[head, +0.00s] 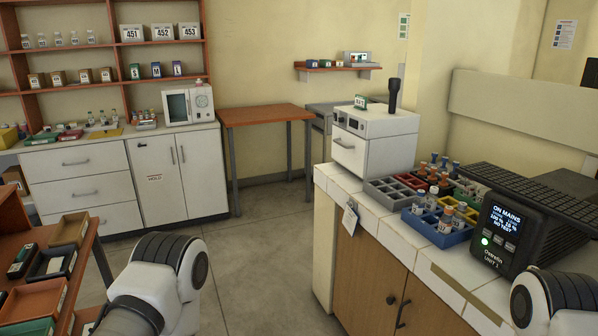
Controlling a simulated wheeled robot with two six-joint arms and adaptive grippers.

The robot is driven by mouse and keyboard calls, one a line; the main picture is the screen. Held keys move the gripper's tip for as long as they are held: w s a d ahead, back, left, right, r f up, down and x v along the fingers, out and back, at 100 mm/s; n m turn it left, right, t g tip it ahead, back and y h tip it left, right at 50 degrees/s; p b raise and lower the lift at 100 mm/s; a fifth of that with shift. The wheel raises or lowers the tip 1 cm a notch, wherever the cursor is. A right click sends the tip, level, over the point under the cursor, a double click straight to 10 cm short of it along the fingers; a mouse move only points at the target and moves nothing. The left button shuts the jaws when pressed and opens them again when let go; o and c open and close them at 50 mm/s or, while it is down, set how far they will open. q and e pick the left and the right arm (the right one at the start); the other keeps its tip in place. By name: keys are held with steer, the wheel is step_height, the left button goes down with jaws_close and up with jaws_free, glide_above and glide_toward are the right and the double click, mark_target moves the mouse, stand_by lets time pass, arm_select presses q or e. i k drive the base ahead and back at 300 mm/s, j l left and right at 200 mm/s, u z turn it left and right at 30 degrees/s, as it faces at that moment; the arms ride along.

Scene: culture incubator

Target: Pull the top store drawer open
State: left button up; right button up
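A white cabinet (110,165) stands against the back wall at the left of the head view. Its left part has a stack of drawers with grey bar handles. The top drawer (75,163) looks shut, flush with the front. The drawer below it (85,193) also looks shut. A small white box unit on the right bench has its own front drawer (349,152), which looks shut. The frames do not label which one is the store. Only links of my two arms show at the bottom edge; both grippers are out of view.
An orange-topped table (265,115) stands at the back. A rack with trays (50,262) is at near left. The tiled bench (350,195) with bottle crates fills the right. The grey floor between is clear.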

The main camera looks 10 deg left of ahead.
mark_target(40, 166)
steer(key=i+j+u, duration=0.1)
steer(key=i+u, duration=0.25)
steer(key=i, duration=0.25)
steer(key=i+l+u, duration=0.1)
steer(key=i+u, duration=0.25)
steer(key=i, duration=0.3)
steer(key=i+l+u, duration=0.3)
steer(key=i, duration=0.3)
steer(key=i+u, duration=0.15)
steer(key=i, duration=0.55)
steer(key=i+u, duration=0.15)
steer(key=i, duration=0.55)
steer(key=i+l+u, duration=0.15)
steer(key=i, duration=0.55)
steer(key=i+l+u, duration=0.15)
steer(key=i, duration=0.55)
steer(key=i+j, duration=0.3)
steer(key=i, duration=0.15)
steer(key=i+j+u, duration=0.1)
steer(key=i+j, duration=0.25)
steer(key=i+j+u, duration=0.1)
steer(key=i+j, duration=0.15)
steer(key=i, duration=0.25)
